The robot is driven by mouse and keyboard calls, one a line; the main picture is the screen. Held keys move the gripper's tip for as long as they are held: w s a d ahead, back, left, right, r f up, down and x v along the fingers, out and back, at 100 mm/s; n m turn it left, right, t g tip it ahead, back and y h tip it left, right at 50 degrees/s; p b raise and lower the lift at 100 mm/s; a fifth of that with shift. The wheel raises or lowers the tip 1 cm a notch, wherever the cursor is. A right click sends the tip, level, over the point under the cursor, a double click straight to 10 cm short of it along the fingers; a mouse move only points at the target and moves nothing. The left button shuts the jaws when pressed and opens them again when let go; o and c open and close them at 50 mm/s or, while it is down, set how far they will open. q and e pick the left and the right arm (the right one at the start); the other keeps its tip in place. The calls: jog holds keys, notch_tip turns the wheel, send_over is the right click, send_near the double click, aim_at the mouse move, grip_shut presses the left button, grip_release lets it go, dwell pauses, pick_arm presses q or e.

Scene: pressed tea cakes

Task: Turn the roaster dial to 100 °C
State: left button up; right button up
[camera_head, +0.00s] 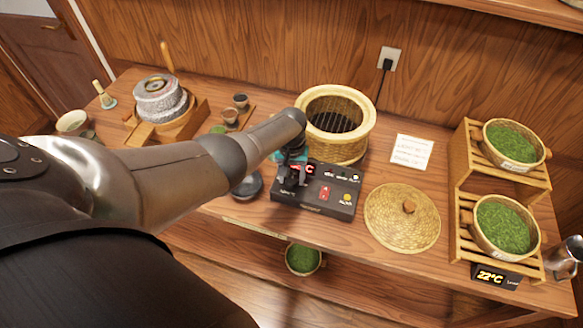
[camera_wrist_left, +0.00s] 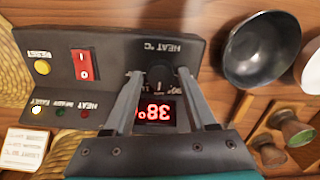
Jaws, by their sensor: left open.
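The black roaster control box (camera_head: 335,190) stands on the table in front of the round woven roaster (camera_head: 363,140). In the left wrist view the dark dial (camera_wrist_left: 158,76) sits below the upside-down "HEAT °C" label. A red display (camera_wrist_left: 155,113) beside it seems to read 38, upside down and partly covered. My left gripper (camera_head: 292,179) is over the left end of the box. In the left wrist view my left gripper (camera_wrist_left: 158,76) is open, with one finger on each side of the dial; I cannot tell whether they touch it. My right gripper is not in view.
The box also carries a red switch (camera_wrist_left: 84,65) and a yellow button (camera_wrist_left: 42,67). A dark bowl (camera_wrist_left: 260,50) lies close by. A woven lid (camera_head: 390,225) is right of the box. A wooden rack (camera_head: 462,150) with tea baskets stands far right.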

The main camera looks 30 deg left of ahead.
aim_at(292, 180)
pick_arm(q)
notch_tip(292, 180, up, 6)
jog(key=p, duration=0.3)
jog(key=shift+f, duration=0.1)
notch_tip(292, 180, up, 9)
jog(key=shift+r, duration=0.2)
dwell(0.5)
